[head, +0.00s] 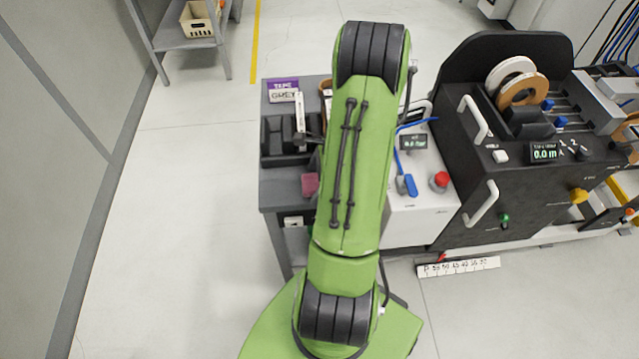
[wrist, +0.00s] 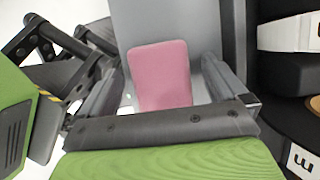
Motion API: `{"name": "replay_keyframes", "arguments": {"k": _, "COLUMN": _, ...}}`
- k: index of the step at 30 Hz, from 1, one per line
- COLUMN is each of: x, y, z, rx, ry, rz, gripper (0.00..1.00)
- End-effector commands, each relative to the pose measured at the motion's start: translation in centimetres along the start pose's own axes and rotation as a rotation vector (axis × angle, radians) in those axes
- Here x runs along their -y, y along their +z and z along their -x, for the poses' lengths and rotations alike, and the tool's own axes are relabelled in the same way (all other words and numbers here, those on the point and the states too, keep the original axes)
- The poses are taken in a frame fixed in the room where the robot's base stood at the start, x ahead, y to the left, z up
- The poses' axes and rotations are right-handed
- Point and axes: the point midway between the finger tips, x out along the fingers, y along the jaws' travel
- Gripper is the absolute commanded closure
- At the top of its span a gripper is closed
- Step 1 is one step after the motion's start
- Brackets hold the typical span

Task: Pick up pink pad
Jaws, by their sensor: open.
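The pink pad (head: 310,185) lies on the grey table at its front part, just left of my green arm in the head view. In the wrist view the pad (wrist: 160,75) is a pink block with rounded corners, seen between the two fingers of my gripper (wrist: 165,95). The fingers are apart, one on each side of the pad, with a gap showing on the right. I cannot tell how far the pad is below the fingertips. In the head view my arm hides most of the gripper and part of the table.
To the right are a white control box (head: 425,190) with a red button and a black machine (head: 480,190) with tape rolls. Floor to the left is clear.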

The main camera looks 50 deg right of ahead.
Motion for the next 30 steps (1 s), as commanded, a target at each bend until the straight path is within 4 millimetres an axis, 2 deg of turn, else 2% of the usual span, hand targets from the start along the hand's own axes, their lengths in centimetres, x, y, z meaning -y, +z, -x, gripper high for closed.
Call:
{"name": "replay_keyframes", "arguments": {"k": 5, "x": 0.0, "y": -0.1, "z": -0.2, "rx": 0.0, "ry": 0.0, "rz": 0.0, "gripper": 0.01}}
{"name": "replay_keyframes", "arguments": {"k": 16, "x": 0.0, "y": -0.1, "z": -0.2, "rx": 0.0, "ry": -0.001, "rz": 0.0, "gripper": 0.57}}
{"name": "replay_keyframes", "arguments": {"k": 23, "x": 0.1, "y": 0.0, "z": 0.1, "rx": 0.0, "ry": -0.002, "rz": 0.001, "gripper": 0.57}}
{"name": "replay_keyframes", "arguments": {"k": 26, "x": 0.1, "y": 0.7, "z": 1.6, "rx": -0.001, "ry": -0.005, "rz": 0.003, "gripper": 0.57}}
{"name": "replay_keyframes", "arguments": {"k": 30, "x": 0.1, "y": 2.1, "z": 5.2, "rx": -0.001, "ry": -0.006, "rz": 0.004, "gripper": 0.57}}
